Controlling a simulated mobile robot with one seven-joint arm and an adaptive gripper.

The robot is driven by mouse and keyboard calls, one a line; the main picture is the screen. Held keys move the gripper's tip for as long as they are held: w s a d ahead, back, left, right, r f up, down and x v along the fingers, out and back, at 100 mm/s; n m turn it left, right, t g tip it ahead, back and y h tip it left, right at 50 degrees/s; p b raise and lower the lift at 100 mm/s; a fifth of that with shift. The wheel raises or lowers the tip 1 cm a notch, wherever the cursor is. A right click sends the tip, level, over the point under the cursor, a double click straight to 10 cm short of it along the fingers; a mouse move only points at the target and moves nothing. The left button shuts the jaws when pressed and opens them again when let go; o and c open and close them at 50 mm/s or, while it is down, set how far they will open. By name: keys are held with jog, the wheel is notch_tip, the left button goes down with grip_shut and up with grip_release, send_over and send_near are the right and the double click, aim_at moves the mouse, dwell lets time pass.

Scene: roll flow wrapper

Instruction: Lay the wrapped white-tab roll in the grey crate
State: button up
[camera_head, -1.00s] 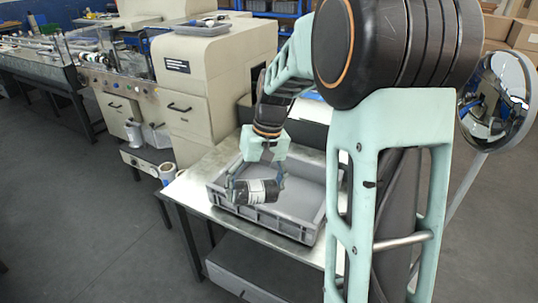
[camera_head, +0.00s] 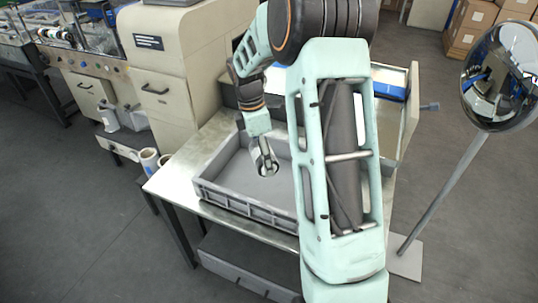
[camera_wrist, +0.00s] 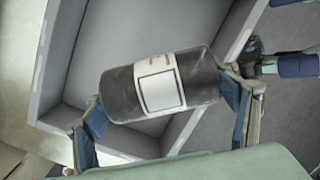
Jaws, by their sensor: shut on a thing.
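The roll (camera_wrist: 165,87) is a dark cylinder with a white label band around its middle. In the wrist view my gripper (camera_wrist: 167,103) is shut on it, one finger at each end. In the head view my gripper (camera_head: 266,161) points down over the grey crate (camera_head: 243,208), and the roll shows almost end-on between the fingers. The crate is open, and its visible floor looks bare. Its wall (camera_wrist: 62,52) also shows beyond the roll in the wrist view. I cannot tell the roll's height above the floor. My arm hides the crate's right side.
The crate stands on a metal table (camera_head: 168,183). A beige machine (camera_head: 155,60) rises behind left. White rolls (camera_head: 149,160) stand near the table's left edge. A round mirror on a pole (camera_head: 503,80) is at right, with cardboard boxes (camera_head: 482,25) behind.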

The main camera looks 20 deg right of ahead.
aim_at(270, 182)
jog(key=n, duration=0.2)
jog(key=w+d+f+n+t, duration=0.1)
jog(key=n, duration=0.1)
jog(key=d+f+n, duration=0.1)
jog(key=shift+w+n+t+h, duration=0.3)
jog(key=shift+w+n, duration=0.05)
jog(key=shift+n, duration=0.05)
jog(key=f+n+b, duration=0.1)
jog(key=f+b, duration=0.1)
jog(key=f, duration=0.1)
jog(key=w+f+n+b, duration=0.1)
jog(key=f+b, duration=0.2)
jog(key=d+f+n+t+b, duration=0.1)
jog(key=f+n+b, duration=0.1)
jog(key=f, duration=0.2)
jog(key=shift+w+b, duration=0.15)
jog(key=shift+b, duration=0.25)
jog(key=shift+r, duration=0.1)
jog(key=shift+f, duration=0.6)
jog(key=o, duration=1.5)
jog(key=shift+o, duration=0.2)
jog(key=shift+f, duration=0.1)
jog(key=v, duration=1.2)
jog(key=shift+d, duration=0.15)
